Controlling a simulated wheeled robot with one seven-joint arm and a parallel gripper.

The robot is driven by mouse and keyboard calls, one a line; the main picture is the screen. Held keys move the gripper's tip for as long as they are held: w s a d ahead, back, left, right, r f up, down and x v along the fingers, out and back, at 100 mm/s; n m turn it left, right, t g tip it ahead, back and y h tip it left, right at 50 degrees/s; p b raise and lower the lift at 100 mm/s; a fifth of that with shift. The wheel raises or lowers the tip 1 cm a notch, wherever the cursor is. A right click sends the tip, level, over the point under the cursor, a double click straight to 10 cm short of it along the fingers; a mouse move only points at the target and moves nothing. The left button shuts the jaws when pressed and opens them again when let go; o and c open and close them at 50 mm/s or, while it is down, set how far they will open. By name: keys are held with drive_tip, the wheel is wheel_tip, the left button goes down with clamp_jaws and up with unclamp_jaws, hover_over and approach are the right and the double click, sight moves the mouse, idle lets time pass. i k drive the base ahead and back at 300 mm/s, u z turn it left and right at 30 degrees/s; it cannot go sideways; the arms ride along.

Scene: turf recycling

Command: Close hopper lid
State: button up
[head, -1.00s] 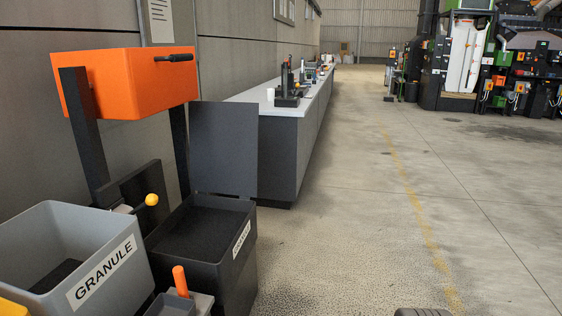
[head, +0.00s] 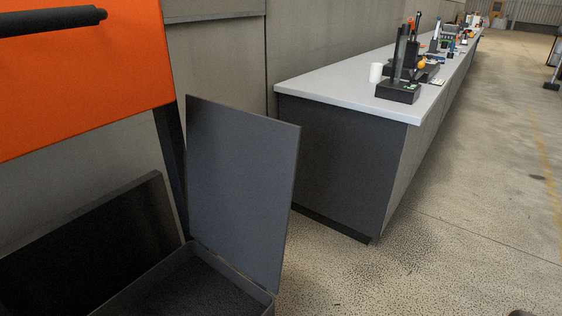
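The hopper lid (head: 242,190) is a dark grey flat panel. It stands upright, open, hinged along the far edge of a dark box. The box, the hopper (head: 262,298), shows at the bottom of the head view, with only its rim and part of its dark, shadowed inside visible. Its front and its label are out of view. My gripper cannot be made out in this view.
An orange housing (head: 90,90) with a black handle (head: 52,20) hangs at the upper left on a dark post (head: 171,165). A long workbench (head: 340,103) with tools and a white cup (head: 376,73) runs behind the lid.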

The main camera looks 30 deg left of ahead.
sight(241, 164)
drive_tip(key=i, duration=2.2)
drive_tip(key=u, duration=4.3)
drive_tip(key=k, duration=0.55)
drive_tip(key=u, duration=0.45)
